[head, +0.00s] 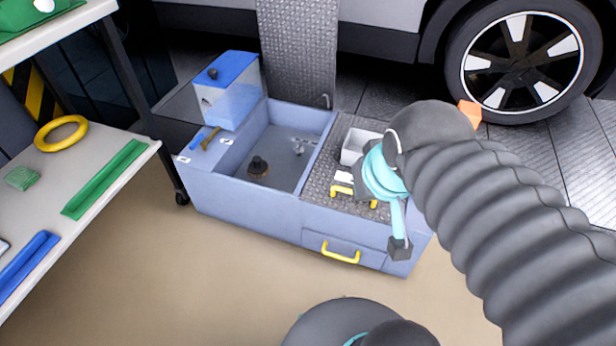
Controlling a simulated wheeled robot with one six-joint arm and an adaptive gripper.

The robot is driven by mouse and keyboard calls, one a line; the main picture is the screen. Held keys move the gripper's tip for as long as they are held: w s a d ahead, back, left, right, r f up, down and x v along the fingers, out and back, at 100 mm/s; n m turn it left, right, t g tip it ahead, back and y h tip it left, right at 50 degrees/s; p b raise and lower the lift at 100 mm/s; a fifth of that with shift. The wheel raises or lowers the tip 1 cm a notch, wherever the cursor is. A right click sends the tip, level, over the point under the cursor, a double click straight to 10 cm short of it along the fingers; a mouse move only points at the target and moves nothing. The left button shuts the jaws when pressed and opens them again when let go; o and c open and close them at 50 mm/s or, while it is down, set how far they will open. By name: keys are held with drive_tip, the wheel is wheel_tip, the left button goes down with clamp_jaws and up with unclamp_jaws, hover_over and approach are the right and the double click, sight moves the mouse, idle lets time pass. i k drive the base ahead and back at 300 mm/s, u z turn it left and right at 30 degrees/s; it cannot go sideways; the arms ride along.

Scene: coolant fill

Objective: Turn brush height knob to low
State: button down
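No knob in view carries a readable label, so I cannot tell which one is the brush height knob. A dark round knob (258,166) stands on the floor of the grey-blue basin (228,192). A smaller dark knob (213,74) sits on the blue-topped clear box at the basin's back left. My gripper (398,246) is right of the basin, over the machine's right part, apart from both knobs. A teal link with a dark end shows; the arm hides much of the rest, so its opening is unclear.
A tread-plate deck (322,180) with a white bin (357,146) and yellow handle pieces lies by my arm. A yellow drawer handle (341,252) is on the front. A shelf (112,160) stands left, a car wheel (518,55) behind right. The front floor is largely clear.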

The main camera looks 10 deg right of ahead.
sight(298, 149)
drive_tip(key=u, duration=0.3)
drive_tip(key=k, duration=0.35)
drive_tip(key=u, duration=0.9)
drive_tip(key=i, duration=0.7)
drive_tip(key=z, duration=1.05)
drive_tip(key=i, duration=0.35)
drive_tip(key=z, duration=0.4)
